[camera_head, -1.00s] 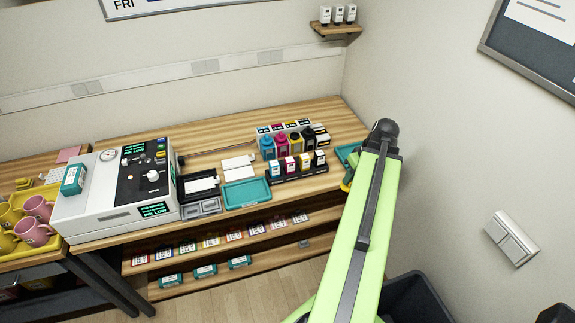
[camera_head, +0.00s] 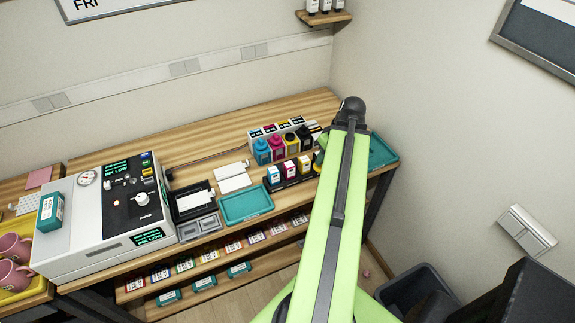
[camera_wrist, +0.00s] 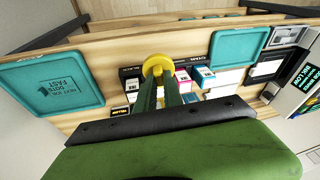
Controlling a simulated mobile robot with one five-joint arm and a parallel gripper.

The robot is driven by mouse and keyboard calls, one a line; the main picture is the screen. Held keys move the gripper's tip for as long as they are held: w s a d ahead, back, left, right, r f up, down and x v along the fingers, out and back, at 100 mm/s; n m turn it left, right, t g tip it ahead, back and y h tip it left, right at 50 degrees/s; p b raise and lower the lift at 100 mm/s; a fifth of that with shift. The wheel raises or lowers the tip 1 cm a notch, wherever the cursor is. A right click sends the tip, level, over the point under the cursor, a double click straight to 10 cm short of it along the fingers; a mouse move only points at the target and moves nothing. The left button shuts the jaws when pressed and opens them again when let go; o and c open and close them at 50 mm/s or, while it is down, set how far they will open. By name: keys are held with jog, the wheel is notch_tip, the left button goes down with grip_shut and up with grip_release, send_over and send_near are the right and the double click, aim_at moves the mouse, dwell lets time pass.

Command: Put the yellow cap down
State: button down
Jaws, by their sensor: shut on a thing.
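The round yellow cap (camera_wrist: 157,63) shows in the wrist view, between the tips of my gripper's green fingers. My gripper (camera_wrist: 158,79) is shut on it and holds it in front of the cartridge rack. From this angle I cannot tell its height above the bench. In the head view my arm hides the cap and most of the gripper. Ink bottles in cyan, magenta, yellow (camera_head: 291,144) and black stand left of my arm, behind the small ink cartridges (camera_head: 290,168).
A teal tray (camera_head: 384,152) lies at the bench's right end; it is at left in the wrist view (camera_wrist: 28,82). Another teal tray (camera_head: 246,204) lies left of the cartridges. The press (camera_head: 105,215) stands farther left. A dark bin (camera_head: 415,290) is on the floor.

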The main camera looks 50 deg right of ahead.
jog(key=w+f+n+b, duration=0.1)
jog(key=w, duration=0.2)
jog(key=w+d+f+n, duration=0.1)
jog(key=w, duration=0.3)
jog(key=w+d+f+n+b, duration=0.1)
jog(key=w+n, duration=0.1)
jog(key=w, duration=0.1)
jog(key=shift+w+d+b, duration=0.1)
jog(key=shift+w+b, duration=0.15)
jog(key=shift+b, duration=0.1)
jog(key=w+f+n+b, duration=0.1)
jog(key=w+n, duration=0.2)
jog(key=w, duration=0.5)
jog(key=f+b, duration=1)
jog(key=shift+s+a+f, duration=0.25)
jog(key=shift+a+f, duration=0.05)
jog(key=shift+a, duration=0.05)
jog(key=shift+r, duration=0.2)
jog(key=shift+f, duration=0.1)
jog(key=c, duration=1.9)
grip_release()
jog(key=shift+f, duration=0.1)
jog(key=o, duration=0.4)
